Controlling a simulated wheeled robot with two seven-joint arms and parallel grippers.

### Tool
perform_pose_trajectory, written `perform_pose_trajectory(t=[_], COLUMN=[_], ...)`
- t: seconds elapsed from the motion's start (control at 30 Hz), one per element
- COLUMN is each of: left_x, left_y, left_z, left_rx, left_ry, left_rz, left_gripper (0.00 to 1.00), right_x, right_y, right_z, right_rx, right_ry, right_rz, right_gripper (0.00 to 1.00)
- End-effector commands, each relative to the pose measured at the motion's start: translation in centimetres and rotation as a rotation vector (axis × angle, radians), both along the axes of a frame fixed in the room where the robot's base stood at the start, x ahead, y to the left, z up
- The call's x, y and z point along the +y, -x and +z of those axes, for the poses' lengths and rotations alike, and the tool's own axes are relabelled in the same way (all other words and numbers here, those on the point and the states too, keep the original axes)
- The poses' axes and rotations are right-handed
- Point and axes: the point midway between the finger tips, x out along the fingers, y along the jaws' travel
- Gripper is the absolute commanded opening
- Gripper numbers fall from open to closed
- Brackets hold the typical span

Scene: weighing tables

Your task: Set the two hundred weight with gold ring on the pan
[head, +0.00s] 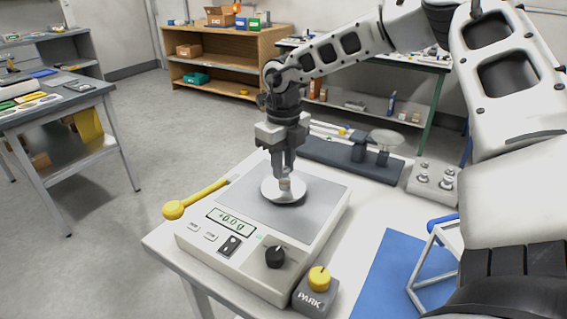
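My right gripper (285,172) points straight down over the round silver pan (272,194) on top of the digital scale (318,213). A small weight (285,185) with a tan-gold tone shows between its fingertips, and the fingers look shut on it. The weight is upright, right at the pan's middle; I cannot tell whether its base touches the pan. Its markings are too small to read. The scale's display (231,221) reads +0.0 g. My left gripper is out of view.
A weight block (432,188) with several small silver weights stands to the right. Behind the scale is a dark device (335,155) with a round plate. A yellow-handled tool (195,198) lies left of the scale. A PARK knob block (317,290) and blue mat (385,275) are in front.

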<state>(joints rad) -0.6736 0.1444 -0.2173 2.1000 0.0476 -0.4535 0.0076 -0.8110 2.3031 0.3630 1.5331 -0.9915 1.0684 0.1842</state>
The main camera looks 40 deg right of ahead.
Motion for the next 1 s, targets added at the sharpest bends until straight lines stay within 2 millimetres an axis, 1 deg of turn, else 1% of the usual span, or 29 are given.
perform_pose_trajectory(t=[0.03,0.07,0.33,0.43,0.47,0.57,0.8,0.9,1.0], left_x=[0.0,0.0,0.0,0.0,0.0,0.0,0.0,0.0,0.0], left_y=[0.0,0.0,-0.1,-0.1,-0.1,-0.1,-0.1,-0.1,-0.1], left_z=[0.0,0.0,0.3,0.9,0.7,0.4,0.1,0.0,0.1], left_rx=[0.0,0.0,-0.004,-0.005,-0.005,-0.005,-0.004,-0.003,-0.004], left_ry=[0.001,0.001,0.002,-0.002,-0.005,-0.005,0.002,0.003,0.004], left_rz=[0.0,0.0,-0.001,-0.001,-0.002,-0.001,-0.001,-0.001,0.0], left_gripper=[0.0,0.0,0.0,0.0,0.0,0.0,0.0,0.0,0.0], right_x=[0.0,0.0,0.0,0.0,0.0,0.0,0.0,0.0,0.0], right_y=[0.0,0.0,0.0,0.0,0.0,-0.1,-0.1,-0.1,-0.1], right_z=[0.0,0.0,0.0,0.5,0.7,2.1,7.4,9.4,10.8], right_rx=[0.0,0.001,0.001,0.001,-0.001,-0.005,-0.005,-0.004,-0.002], right_ry=[0.0,0.0,0.0,0.0,0.001,0.002,0.003,0.002,0.003], right_rz=[0.0,0.0,0.0,0.0,0.0,0.001,0.0,-0.001,0.001], right_gripper=[0.36,0.43,0.43,0.43,0.43,0.43,0.43,0.43,0.43])
